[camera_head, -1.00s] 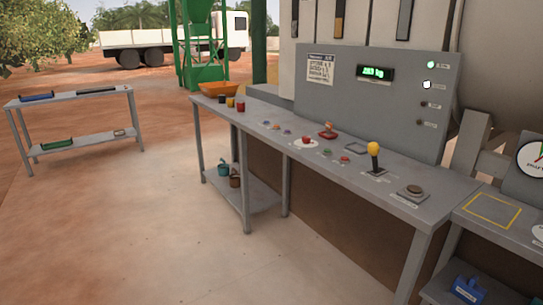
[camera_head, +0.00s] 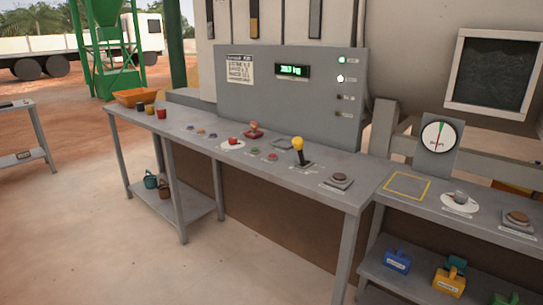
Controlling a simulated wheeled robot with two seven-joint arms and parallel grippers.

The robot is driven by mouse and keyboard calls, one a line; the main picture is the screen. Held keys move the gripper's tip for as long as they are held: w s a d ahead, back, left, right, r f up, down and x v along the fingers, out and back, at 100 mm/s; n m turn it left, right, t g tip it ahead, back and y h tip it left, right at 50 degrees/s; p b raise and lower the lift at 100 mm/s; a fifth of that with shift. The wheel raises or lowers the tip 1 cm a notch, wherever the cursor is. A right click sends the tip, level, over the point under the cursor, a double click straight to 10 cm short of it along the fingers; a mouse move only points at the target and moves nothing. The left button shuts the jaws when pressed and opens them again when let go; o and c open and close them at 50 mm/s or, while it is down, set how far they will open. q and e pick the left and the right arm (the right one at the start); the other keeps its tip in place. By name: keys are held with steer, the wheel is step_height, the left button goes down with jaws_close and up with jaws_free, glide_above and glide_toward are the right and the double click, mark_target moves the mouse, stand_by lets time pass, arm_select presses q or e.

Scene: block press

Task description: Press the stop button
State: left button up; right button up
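Several small controls sit on the long grey table (camera_head: 215,153); their labels are too small to read, so I cannot tell for sure which is the stop button. A red knob (camera_head: 233,141) sits on a white disc. A green button (camera_head: 254,151) and a flat red button (camera_head: 272,156) lie side by side to its right. A red piece with a raised handle (camera_head: 254,130) stands behind them. A brown round button on a grey base (camera_head: 339,180) is near the table's right end. Neither of my grippers is in view.
A yellow-topped lever (camera_head: 298,146) stands among the controls. A grey panel with a green display (camera_head: 292,70) rises behind. A lower table (camera_head: 460,228) at right holds a dial gauge (camera_head: 438,135) and another brown button (camera_head: 517,217). The floor (camera_head: 90,240) in front is clear.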

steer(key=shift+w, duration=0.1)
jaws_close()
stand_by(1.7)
